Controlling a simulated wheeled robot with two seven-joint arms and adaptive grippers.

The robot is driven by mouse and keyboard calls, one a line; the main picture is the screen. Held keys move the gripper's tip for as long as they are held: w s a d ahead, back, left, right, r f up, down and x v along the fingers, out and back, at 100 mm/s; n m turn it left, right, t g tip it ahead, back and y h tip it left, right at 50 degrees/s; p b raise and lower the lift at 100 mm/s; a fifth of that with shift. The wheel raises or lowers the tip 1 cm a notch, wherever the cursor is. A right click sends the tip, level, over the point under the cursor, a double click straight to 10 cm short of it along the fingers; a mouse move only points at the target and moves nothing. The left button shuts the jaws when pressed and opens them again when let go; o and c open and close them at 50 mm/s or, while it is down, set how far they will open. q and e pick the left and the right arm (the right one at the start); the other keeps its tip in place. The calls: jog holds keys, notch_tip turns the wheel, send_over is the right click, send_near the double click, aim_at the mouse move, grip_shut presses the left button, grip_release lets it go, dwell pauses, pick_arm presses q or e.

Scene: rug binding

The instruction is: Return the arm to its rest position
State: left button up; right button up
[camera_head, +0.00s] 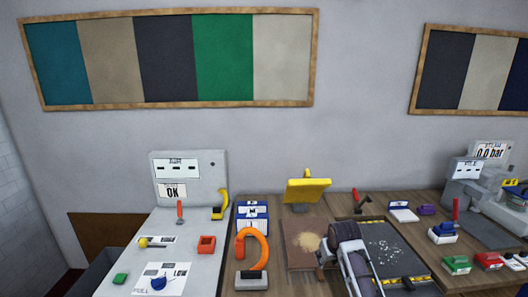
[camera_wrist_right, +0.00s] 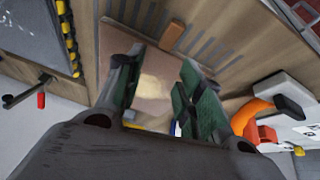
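My right arm reaches up from the bottom in the head view, with its dark gripper (camera_head: 335,245) over the right edge of a brown board (camera_head: 297,228). In the right wrist view the gripper's two green-padded fingers (camera_wrist_right: 160,88) stand apart with nothing between them. The board also shows beyond the fingers there (camera_wrist_right: 118,48), with a tan pile (camera_wrist_right: 154,86) on it. My left gripper is not in view.
An orange-handled tool (camera_head: 261,248) and a yellow stand (camera_head: 306,190) are near the board. A dark tray with yellow-black edging (camera_head: 383,222) lies right of it. A red-handled tool (camera_head: 361,199), coloured blocks (camera_head: 457,264) and a gauge machine (camera_head: 466,178) stand further right.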

jog(key=s+f, duration=0.3)
jog(key=s, duration=0.4)
jog(key=s+f, duration=0.4)
jog(key=s, duration=0.4)
jog(key=s+r+g, duration=0.1)
jog(key=s+g, duration=0.1)
jog(key=s, duration=1.7)
notch_tip(320, 180, down, 32)
jog(key=s+f+g, duration=0.1)
jog(key=s, duration=0.2)
jog(key=s+d+f, duration=0.2)
jog(key=s+f, duration=0.8)
jog(key=s, duration=0.1)
jog(key=s+d+f+g, duration=0.1)
jog(key=s+f, duration=0.9)
jog(key=s, duration=0.1)
jog(key=shift+d, duration=0.35)
jog(key=shift+f, duration=0.1)
